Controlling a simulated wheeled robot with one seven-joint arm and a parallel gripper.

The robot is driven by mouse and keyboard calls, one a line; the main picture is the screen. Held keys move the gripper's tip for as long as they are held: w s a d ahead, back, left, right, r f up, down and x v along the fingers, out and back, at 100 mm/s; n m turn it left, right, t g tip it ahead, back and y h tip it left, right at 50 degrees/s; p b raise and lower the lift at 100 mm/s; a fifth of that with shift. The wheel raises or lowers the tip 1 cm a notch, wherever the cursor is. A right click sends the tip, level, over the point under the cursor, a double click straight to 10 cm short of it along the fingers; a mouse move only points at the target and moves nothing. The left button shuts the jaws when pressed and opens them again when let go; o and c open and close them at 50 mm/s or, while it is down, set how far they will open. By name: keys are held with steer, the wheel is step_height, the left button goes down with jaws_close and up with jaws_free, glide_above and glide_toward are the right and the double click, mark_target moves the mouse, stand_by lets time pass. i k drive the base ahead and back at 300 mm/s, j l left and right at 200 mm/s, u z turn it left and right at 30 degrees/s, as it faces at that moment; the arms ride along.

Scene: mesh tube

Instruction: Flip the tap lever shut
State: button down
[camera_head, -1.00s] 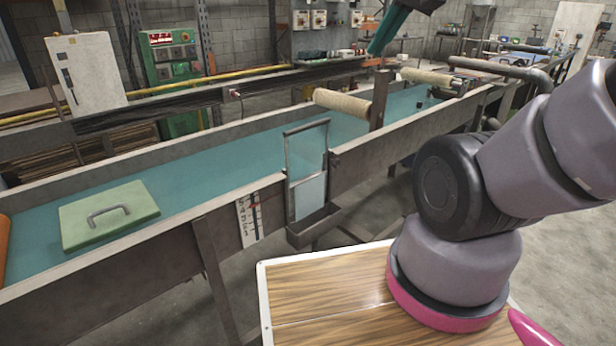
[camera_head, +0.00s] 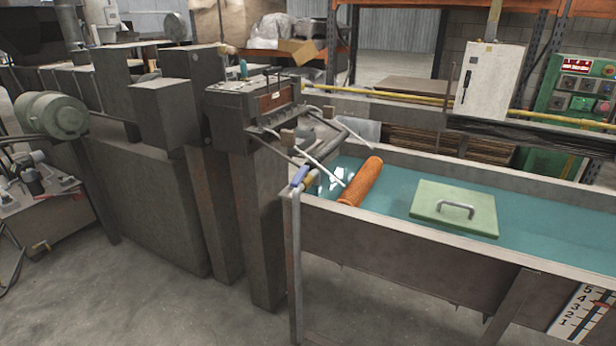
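A small blue lever (camera_head: 299,176), which looks like the tap lever, sits on a brass-coloured fitting (camera_head: 308,183) at the near left corner of the water trough. It stands beside the top of a thin upright pipe (camera_head: 296,260). The lever is small in view, and I cannot tell whether the tap is open or shut. My gripper and arm are not in view.
The long trough (camera_head: 420,265) of teal water holds an orange mesh tube (camera_head: 361,182) and a green board with a handle (camera_head: 455,205). Grey metal housings (camera_head: 170,112) and a green motor (camera_head: 52,115) stand left. Concrete floor (camera_head: 170,305) is clear in front.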

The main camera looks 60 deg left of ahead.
mark_target(302, 173)
steer(key=u, duration=2.3)
steer(key=i+u, duration=0.1)
steer(key=i, duration=0.75)
